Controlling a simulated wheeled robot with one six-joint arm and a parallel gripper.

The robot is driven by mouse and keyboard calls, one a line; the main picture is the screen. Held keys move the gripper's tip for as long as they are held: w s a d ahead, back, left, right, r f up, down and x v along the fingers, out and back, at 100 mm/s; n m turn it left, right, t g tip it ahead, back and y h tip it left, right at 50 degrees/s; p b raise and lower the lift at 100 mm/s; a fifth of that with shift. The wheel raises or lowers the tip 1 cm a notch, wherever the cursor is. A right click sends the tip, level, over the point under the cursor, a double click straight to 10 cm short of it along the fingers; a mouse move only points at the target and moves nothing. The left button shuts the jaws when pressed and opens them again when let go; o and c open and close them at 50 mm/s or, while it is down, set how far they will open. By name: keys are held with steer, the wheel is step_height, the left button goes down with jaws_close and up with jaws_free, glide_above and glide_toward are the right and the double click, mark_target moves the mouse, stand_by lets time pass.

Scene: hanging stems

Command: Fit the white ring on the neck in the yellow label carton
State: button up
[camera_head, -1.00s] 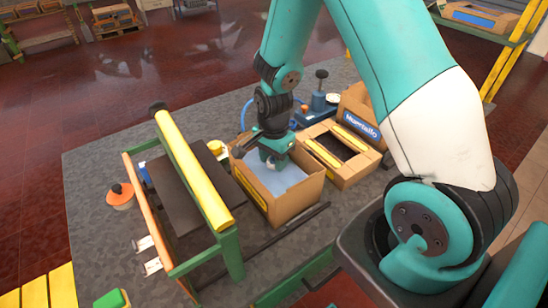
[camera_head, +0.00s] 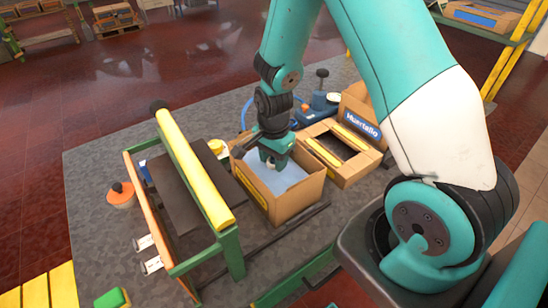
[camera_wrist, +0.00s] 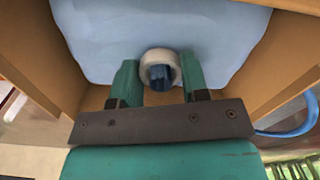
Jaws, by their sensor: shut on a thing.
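The carton with a yellow label (camera_head: 249,190) on its side is open-topped, with a pale blue lining (camera_wrist: 110,40) inside. My gripper (camera_head: 270,158) points down into its mouth. In the wrist view my gripper (camera_wrist: 157,78) has its two teal fingers shut on the white ring (camera_wrist: 149,56). A dark blue neck (camera_wrist: 161,76) shows within the ring's opening. I cannot tell how far down the neck the ring sits, or whether they touch. The neck's lower part is hidden.
A second carton (camera_head: 345,175) with yellow strips stands close on the right, with a blue-labelled box (camera_head: 362,122) behind it. A green frame with a yellow bar (camera_head: 192,170) stands left. An orange-topped pot (camera_head: 121,194) is farther left.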

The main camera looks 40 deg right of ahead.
steer(key=shift+f+b, duration=0.35)
steer(key=shift+f, duration=0.2)
steer(key=o, duration=1.5)
steer(key=shift+o, duration=0.2)
steer(key=shift+r, duration=0.2)
steer(key=shift+r+p, duration=1.25)
steer(key=shift+r, duration=0.2)
step_height(320, 180, up, 8)
steer(key=p, duration=0.7)
steer(key=shift+r, duration=0.15)
